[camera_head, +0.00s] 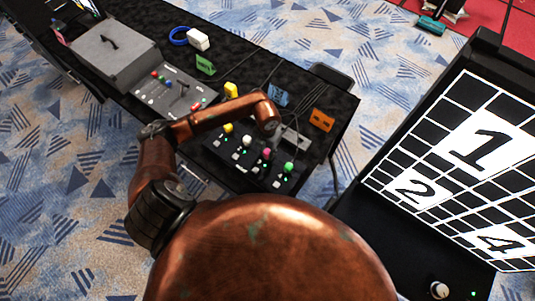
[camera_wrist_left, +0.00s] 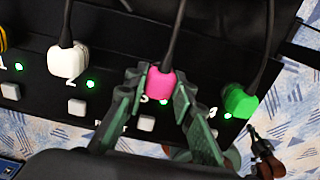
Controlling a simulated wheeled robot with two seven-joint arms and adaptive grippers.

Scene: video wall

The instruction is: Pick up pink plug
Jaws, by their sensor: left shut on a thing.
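The pink plug (camera_wrist_left: 161,82) sits at the position by the number 3 on the black switch box (camera_wrist_left: 30,98), with its dark cable running upward. My left gripper (camera_wrist_left: 158,88) has its two green fingers on either side of the pink plug and is shut on it. In the head view the pink plug (camera_head: 267,153) shows just below my left wrist, and the fingers are mostly hidden there. I cannot tell whether the plug has any gap to the box.
On the box, a white plug (camera_wrist_left: 68,58) is left of the pink one and a green plug (camera_wrist_left: 240,100) is right. A yellow plug (camera_head: 228,128) is at the far left. Colored card holders, such as an orange one (camera_head: 321,120), stand behind. A control panel (camera_head: 175,92) lies left.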

